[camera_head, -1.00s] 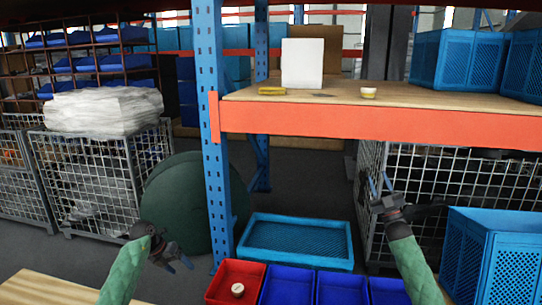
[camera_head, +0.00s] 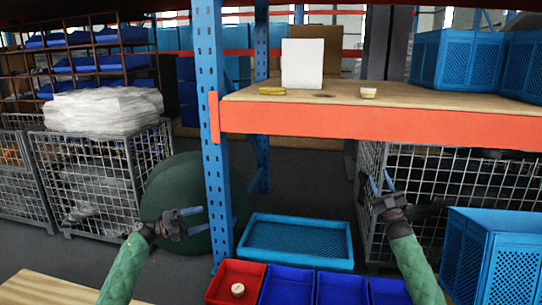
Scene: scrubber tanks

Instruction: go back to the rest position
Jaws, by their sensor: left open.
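My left gripper (camera_head: 190,221) is at the lower left, in front of the dark green round object and left of the blue upright. Its fingers are apart and empty, pointing right. My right gripper (camera_head: 382,184) is at the right, below the orange shelf beam and in front of the wire cage. Its fingers point up and look apart, with nothing seen between them. Both forearms rise from the bottom edge.
A blue rack upright (camera_head: 213,130) stands between the grippers. An orange beam (camera_head: 370,121) edges the wooden shelf above. A red bin (camera_head: 222,287) holding a small pale round item, blue bins (camera_head: 287,290) and a blue tray (camera_head: 262,240) lie low in front.

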